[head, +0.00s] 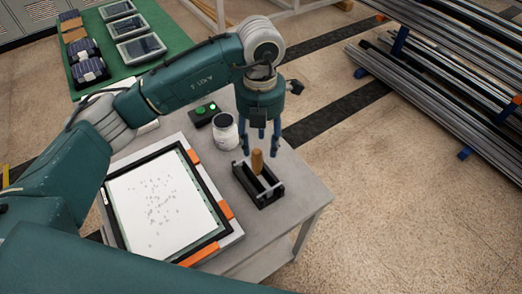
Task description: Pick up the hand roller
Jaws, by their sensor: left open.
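The hand roller (257,161) shows as an upright wooden handle standing in a small black holder (270,199) on the grey table. Its lower part is hidden inside the holder. My left gripper (262,148) hangs pointing down just behind and above the handle. Its fingers are open and apart, and they look empty. I cannot tell whether a finger touches the handle. My right gripper does not show.
A white jar (225,132) stands left of the gripper, near a black box with green buttons (204,114). A framed white panel (160,205) with orange clamps fills the table's left. A green table (118,62) holds panels behind. Metal bars (445,80) lie stacked at right.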

